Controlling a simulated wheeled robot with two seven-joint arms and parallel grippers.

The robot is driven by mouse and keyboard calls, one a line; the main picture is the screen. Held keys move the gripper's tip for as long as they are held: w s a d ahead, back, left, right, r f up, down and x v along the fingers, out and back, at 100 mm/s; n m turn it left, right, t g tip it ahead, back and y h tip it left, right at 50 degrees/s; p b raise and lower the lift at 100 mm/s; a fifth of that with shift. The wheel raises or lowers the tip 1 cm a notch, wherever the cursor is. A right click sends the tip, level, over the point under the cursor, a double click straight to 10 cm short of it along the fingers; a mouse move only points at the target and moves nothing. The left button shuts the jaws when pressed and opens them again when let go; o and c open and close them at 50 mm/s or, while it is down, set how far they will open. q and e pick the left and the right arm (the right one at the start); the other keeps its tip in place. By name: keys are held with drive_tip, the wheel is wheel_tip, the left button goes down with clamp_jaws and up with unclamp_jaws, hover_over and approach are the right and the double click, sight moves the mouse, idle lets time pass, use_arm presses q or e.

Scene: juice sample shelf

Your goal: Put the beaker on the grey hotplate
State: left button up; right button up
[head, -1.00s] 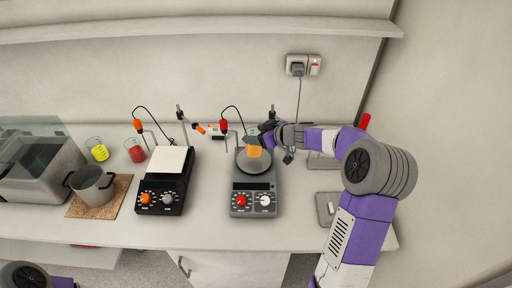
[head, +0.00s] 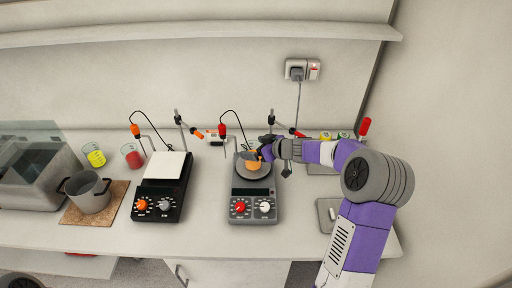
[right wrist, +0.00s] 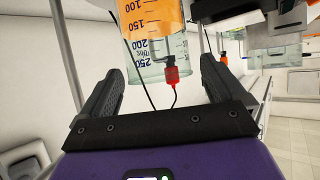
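The beaker (head: 254,164) holds orange liquid and stands on the round plate of the grey hotplate (head: 253,191), in the middle of the bench. My right gripper (head: 265,151) is just beside and behind the beaker, partly covering it. In the right wrist view the beaker (right wrist: 158,55) shows upside down, with its scale marks readable. The fingers of my right gripper (right wrist: 160,88) are spread, with a gap on each side of the glass. The beaker's base is outside the right wrist view. My left gripper is out of view.
A black hotplate (head: 160,190) with a white top stands left of the grey one. Beakers of red (head: 132,156) and yellow (head: 95,156) liquid and a pot (head: 92,191) are further left. Clamp stands and cables rise behind the hotplates.

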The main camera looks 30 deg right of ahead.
drive_tip(key=shift+r, duration=0.15)
drive_tip(key=shift+s+d+r, duration=0.15)
drive_tip(key=shift+s+r, duration=0.1)
drive_tip(key=p+v, duration=0.2)
drive_tip(key=v, duration=0.9)
drive_tip(key=shift+s+p, duration=0.25)
drive_tip(key=shift+p, duration=0.15)
drive_tip(key=shift+f, duration=0.1)
